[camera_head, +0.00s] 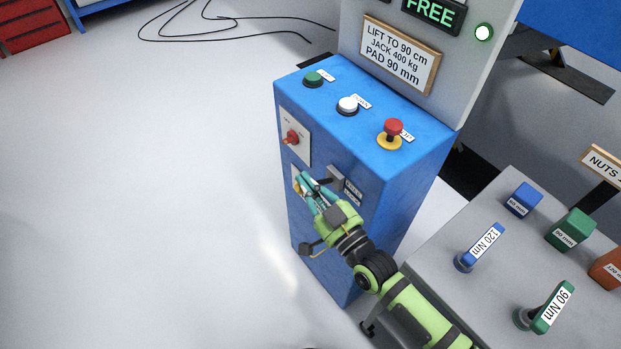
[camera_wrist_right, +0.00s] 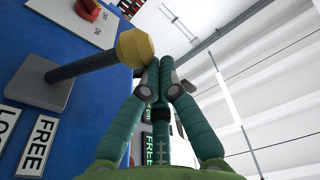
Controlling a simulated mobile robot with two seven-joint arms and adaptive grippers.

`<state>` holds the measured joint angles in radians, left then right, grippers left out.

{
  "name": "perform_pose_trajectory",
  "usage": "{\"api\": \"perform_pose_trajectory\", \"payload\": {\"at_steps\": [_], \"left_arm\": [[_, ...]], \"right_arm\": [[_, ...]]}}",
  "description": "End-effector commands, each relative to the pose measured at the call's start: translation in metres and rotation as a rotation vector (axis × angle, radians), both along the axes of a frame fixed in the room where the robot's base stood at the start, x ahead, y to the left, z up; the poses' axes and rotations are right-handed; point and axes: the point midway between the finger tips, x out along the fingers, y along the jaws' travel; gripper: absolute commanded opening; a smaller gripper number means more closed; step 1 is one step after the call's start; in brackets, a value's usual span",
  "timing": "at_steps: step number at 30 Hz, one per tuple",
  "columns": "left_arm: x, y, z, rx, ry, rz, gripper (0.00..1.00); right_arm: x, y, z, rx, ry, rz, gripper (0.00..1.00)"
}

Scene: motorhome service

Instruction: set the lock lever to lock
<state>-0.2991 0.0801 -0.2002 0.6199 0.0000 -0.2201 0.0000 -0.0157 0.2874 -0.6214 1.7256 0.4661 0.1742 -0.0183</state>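The lock lever is on the front face of the blue cabinet (camera_head: 370,150). Its grey base plate (camera_head: 335,178) sits beside the FREE and LOCK labels (camera_head: 352,190). In the right wrist view the lever's dark shaft (camera_wrist_right: 85,66) sticks out from the plate and ends in a yellow knob (camera_wrist_right: 135,47). My right gripper (camera_head: 304,181) is at this face, its fingers partly covering the lever in the head view. In the wrist view its fingertips (camera_wrist_right: 160,62) are together, just beside the knob; I cannot tell whether they touch it. My left gripper is not in view.
A lit display (camera_head: 433,10) reads FREE. A red rotary switch (camera_head: 292,137) is near the lever; green, white and red emergency (camera_head: 392,130) buttons are on the cabinet top. A grey table (camera_head: 450,270) with torque tools and blocks stands to the right.

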Motion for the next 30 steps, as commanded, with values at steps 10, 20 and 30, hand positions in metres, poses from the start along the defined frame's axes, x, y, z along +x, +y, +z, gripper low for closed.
{"api": "perform_pose_trajectory", "payload": {"at_steps": [10,20,30], "left_arm": [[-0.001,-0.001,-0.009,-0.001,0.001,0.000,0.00],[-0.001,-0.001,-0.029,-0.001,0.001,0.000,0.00],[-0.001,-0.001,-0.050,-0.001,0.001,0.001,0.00]], "right_arm": [[-0.006,0.008,-0.016,-0.111,-0.077,0.000,0.00],[-0.014,0.020,-0.048,-0.352,-0.253,0.001,0.00],[-0.017,0.023,-0.082,-0.597,-0.432,0.000,0.00]]}}
